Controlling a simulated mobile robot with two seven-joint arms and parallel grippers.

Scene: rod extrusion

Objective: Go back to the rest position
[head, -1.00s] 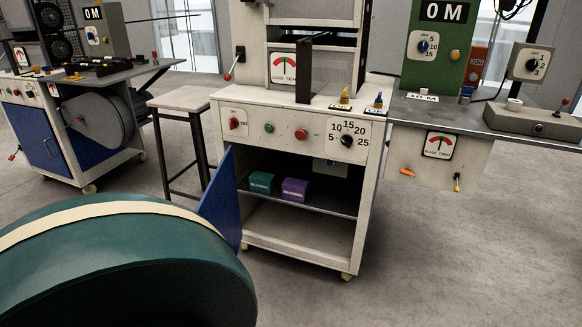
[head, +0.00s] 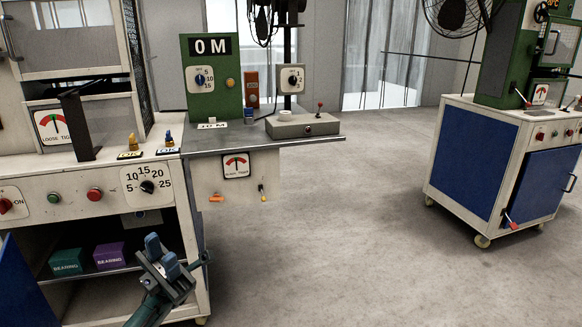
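My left gripper (head: 165,262) shows at the lower left of the head view, in front of the open lower cabinet of the white machine (head: 60,188). Its two blue-grey fingers point up and stand apart, with nothing seen between them. It appears open and empty. Behind it, a teal bearing box (head: 66,262) and a purple bearing box (head: 109,256) sit on the cabinet shelf, apart from the gripper. My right gripper is not in view.
A grey side table (head: 225,142) with a green panel (head: 212,95) joins the white machine. A blue cabinet door (head: 15,275) stands open at the left edge. Another wheeled machine (head: 470,165) stands at right. The floor (head: 330,250) between them is clear.

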